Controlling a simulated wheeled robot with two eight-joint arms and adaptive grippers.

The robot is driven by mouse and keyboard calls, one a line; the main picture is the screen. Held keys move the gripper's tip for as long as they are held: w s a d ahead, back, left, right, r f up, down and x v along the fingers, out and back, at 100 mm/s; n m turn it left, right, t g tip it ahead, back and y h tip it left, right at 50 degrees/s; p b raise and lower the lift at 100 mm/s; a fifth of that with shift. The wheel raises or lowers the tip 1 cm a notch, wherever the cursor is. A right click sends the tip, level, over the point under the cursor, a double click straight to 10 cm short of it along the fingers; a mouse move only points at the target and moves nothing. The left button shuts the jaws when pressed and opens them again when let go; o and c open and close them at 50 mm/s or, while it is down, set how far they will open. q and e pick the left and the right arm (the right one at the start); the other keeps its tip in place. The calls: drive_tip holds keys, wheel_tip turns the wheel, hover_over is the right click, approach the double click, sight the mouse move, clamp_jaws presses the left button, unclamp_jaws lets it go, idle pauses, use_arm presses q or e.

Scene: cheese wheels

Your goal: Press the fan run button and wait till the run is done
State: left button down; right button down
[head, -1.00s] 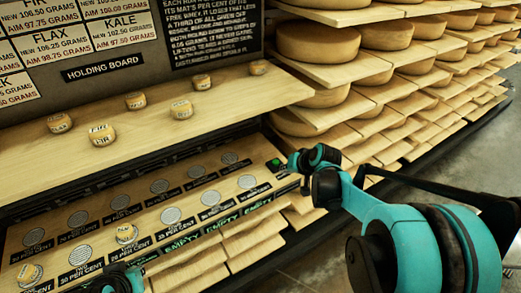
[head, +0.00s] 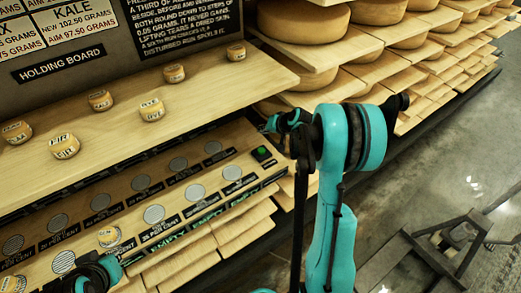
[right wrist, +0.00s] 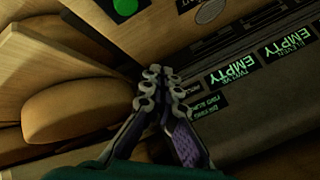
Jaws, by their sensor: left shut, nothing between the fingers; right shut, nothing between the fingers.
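The fan run button is a bright green round button (head: 263,152) on a small black plate at the right end of the lower board. It also shows at the top of the right wrist view (right wrist: 126,8). My right gripper (head: 268,125) is shut and empty; in the head view it appears just above the button. In the right wrist view its closed fingertips (right wrist: 158,76) are apart from the button in the picture, below and right of it. Contact is not visible. My left gripper (head: 122,262) is shut and empty over the lower board's front, at lower left.
Several small labelled cheeses stand on the upper board (head: 200,98). Shelves of large cheese wheels (head: 300,22) stand behind my right arm.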

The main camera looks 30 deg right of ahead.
sight(263, 151)
drive_tip(key=shift+f+b, duration=3.25)
drive_tip(key=shift+f, duration=1.15)
drive_tip(key=shift+f+b, duration=0.4)
drive_tip(key=shift+f+b, duration=0.4)
drive_tip(key=shift+f, duration=0.05)
drive_tip(key=shift+r, duration=0.15)
drive_tip(key=shift+r+p, duration=0.55)
drive_tip(key=shift+r, duration=0.2)
